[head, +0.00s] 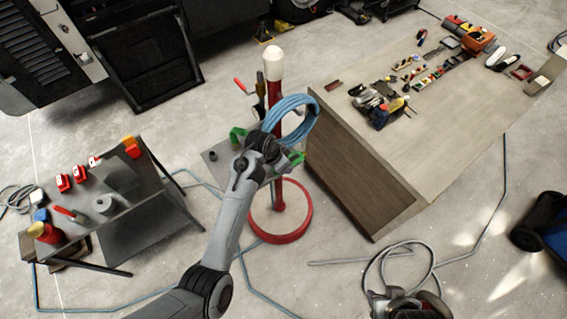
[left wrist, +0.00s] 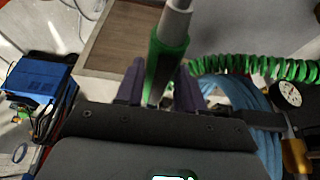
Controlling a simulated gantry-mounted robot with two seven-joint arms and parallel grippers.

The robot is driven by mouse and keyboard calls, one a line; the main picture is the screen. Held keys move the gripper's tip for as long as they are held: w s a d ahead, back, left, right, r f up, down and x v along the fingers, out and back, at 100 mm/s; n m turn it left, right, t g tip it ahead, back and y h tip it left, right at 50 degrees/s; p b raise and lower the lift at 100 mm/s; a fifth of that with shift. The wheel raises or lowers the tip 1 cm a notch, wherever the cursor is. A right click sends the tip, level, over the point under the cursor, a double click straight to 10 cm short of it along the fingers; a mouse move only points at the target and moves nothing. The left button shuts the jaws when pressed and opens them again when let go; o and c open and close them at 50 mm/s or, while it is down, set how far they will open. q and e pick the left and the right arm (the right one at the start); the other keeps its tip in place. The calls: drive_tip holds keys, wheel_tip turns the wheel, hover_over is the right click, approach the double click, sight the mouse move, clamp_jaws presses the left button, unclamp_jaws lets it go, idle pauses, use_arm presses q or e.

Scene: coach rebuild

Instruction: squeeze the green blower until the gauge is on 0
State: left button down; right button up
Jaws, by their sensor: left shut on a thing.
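In the left wrist view the green blower (left wrist: 168,62), with a grey upper end, stands between the two dark fingers of my left gripper (left wrist: 160,88), which is shut on it. A round white-faced gauge (left wrist: 287,93) shows at the right of that view; its needle is too small to read. A coiled green hose (left wrist: 250,65) runs right from near the blower. In the head view my left gripper (head: 268,146) is at the red stand (head: 275,190), just below the blue hose coil. Green parts show on both sides of it. My right gripper is not in view.
A blue hose coil (head: 290,118) hangs on the stand, close to my gripper. A large workbench (head: 420,140) with tools is at the right. A low table (head: 140,205) with red items is at the left. Cables lie on the floor.

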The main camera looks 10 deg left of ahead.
use_arm(q)
drive_tip(key=shift+f, duration=0.15)
drive_tip(key=shift+f+b, duration=0.3)
drive_tip(key=shift+f, duration=0.4)
drive_tip(key=shift+f, duration=0.1)
drive_tip(key=c, duration=1.3)
unclamp_jaws()
clamp_jaws()
